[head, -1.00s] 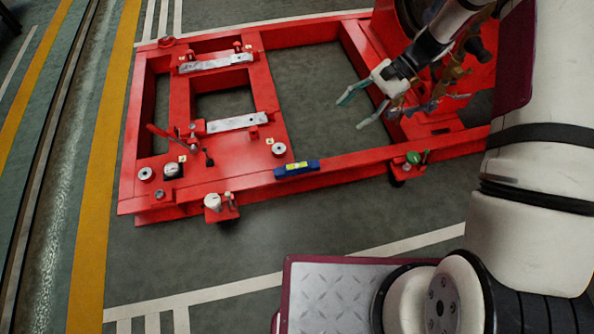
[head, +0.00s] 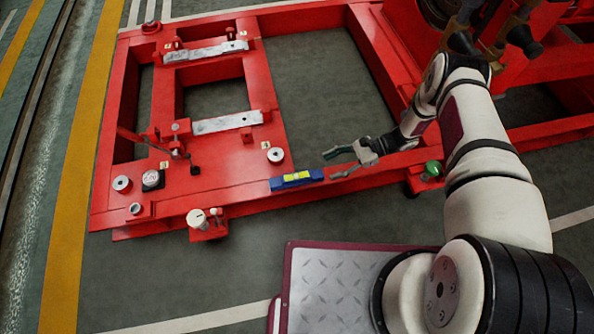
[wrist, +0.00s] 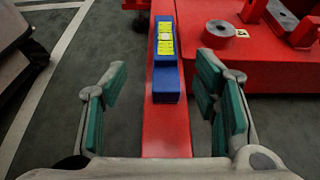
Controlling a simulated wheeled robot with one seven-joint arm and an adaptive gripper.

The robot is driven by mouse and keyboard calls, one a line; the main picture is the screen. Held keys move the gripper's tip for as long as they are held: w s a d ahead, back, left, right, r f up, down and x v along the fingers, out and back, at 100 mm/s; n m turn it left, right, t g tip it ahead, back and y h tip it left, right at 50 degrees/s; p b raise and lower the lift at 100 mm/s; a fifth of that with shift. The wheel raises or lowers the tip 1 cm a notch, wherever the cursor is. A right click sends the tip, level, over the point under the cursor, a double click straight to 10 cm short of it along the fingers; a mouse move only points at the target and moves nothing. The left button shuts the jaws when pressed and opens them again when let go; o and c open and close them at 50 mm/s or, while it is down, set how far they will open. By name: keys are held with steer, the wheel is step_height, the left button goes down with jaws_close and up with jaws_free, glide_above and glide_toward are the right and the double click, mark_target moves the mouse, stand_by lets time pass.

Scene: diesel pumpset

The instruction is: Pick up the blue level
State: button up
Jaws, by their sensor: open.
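The blue level (head: 297,180) has a yellow-green middle section and lies on the front rail of the red frame in the head view. In the wrist view my gripper (wrist: 160,92) is open and empty, with green-padded fingers on either side of the red rail.
The red frame (head: 215,180) carries round fittings, a gauge (head: 152,179) and pale metal plates (head: 228,122). A white knob (head: 197,218) stands out at the front, and a green knob (head: 433,168) is right of my gripper. Open floor shows in front.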

mark_target(300, 175)
steer(key=b+x, duration=0.2)
steer(key=x, duration=0.6)
steer(key=shift+a, duration=0.1)
steer(key=shift+w+b+x, duration=0.15)
steer(key=shift+b+x, duration=0.45)
steer(key=shift+x, duration=0.7)
steer(key=shift+w+b+x, duration=0.2)
steer(key=shift+b+x, duration=0.35)
steer(key=shift+x, duration=0.8)
steer(key=shift+a+r, duration=0.15)
steer(key=shift+c, duration=0.6)
jaws_close()
